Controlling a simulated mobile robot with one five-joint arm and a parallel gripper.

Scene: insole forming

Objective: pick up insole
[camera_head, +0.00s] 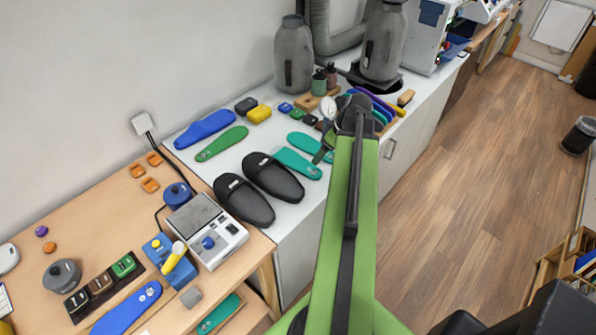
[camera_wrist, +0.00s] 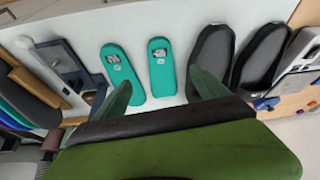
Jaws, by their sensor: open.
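Two teal insoles lie flat side by side on the white counter. In the head view one (camera_head: 297,163) is beside the black sandals and the other (camera_head: 308,145) is farther back. In the wrist view one (camera_wrist: 160,70) shows between my fingers and the other (camera_wrist: 121,68) is partly behind the left finger. My gripper (camera_wrist: 161,76) is open with nothing between its fingers. In the head view my gripper (camera_head: 322,153) is near the right ends of the teal insoles, partly hidden by my arm. A green insole (camera_head: 221,143) and a blue insole (camera_head: 205,129) lie farther left.
Two black sandals (camera_head: 273,177) lie close to the teal insoles. Small blocks and bottles (camera_head: 319,84) stand behind, with a grey machine (camera_head: 294,58). A scale (camera_head: 208,229) and another blue insole (camera_head: 127,308) are on the wooden table (camera_head: 90,210). Open floor is at right.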

